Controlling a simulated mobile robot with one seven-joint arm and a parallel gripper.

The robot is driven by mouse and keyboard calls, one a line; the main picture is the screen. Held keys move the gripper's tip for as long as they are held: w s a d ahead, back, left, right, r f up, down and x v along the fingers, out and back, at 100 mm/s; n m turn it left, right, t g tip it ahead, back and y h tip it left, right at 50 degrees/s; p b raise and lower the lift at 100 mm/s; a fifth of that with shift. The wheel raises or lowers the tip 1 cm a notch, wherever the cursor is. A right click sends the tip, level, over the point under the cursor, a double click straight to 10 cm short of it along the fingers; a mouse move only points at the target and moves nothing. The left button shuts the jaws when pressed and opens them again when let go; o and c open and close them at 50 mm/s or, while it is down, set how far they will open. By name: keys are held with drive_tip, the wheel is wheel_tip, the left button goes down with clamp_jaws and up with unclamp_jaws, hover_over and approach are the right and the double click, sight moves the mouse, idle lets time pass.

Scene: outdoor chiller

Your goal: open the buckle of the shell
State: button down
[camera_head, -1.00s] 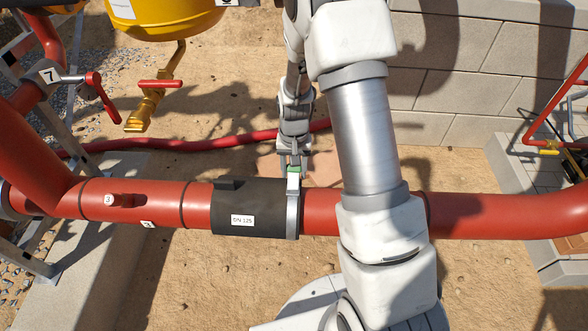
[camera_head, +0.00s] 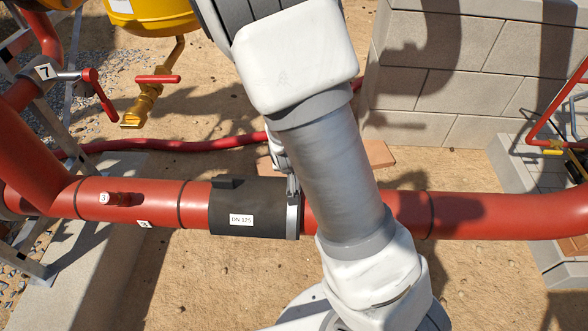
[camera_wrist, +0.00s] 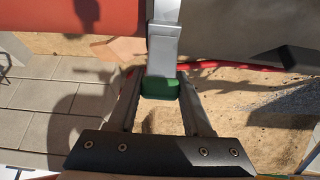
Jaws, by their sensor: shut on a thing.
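The black shell (camera_head: 255,215), labelled DN 125, wraps around the red pipe. A grey metal band with the buckle (camera_head: 292,218) circles its right end. In the wrist view, the buckle's grey lever (camera_wrist: 162,48) ends in a green tip (camera_wrist: 160,90). My gripper (camera_wrist: 160,80) has one finger on each side of this lever end and is shut on it. The shell also shows at the upper right of the wrist view (camera_wrist: 240,25). In the head view my arm hides most of my gripper and the lever.
The red pipe (camera_head: 480,214) runs across the scene. A red valve handle (camera_head: 100,92) and a yellow tap (camera_head: 145,100) are at the upper left. A block wall (camera_head: 475,85) stands behind at the right. Sandy ground in front of the pipe is open.

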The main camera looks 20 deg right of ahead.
drive_tip(key=shift+s+a+r+t+h+p, duration=0.1)
drive_tip(key=shift+s+r+t+h+p, duration=0.35)
drive_tip(key=shift+t+p, duration=0.55)
drive_tip(key=t+p, duration=0.1)
drive_tip(key=p, duration=0.2)
drive_tip(key=shift+s+a+h, duration=0.1)
drive_tip(key=shift+s+h, duration=0.15)
drive_tip(key=shift+s, duration=0.15)
drive_tip(key=shift+s+a+f+t+h+p, duration=0.15)
drive_tip(key=shift+s+f+t, duration=0.1)
drive_tip(key=shift+t, duration=0.45)
drive_tip(key=shift+s+a+f+t+h+p, duration=0.1)
drive_tip(key=shift+s+t+h+p, duration=0.1)
drive_tip(key=shift+t, duration=0.5)
drive_tip(key=shift+s+a+t+h+b, duration=0.1)
drive_tip(key=shift+s+t+h+b, duration=0.3)
drive_tip(key=shift+t, duration=0.5)
drive_tip(key=shift+r, duration=0.1)
drive_tip(key=shift+c, duration=1.6)
unclamp_jaws()
drive_tip(key=shift+s+r, duration=0.1)
drive_tip(key=shift+r, duration=0.05)
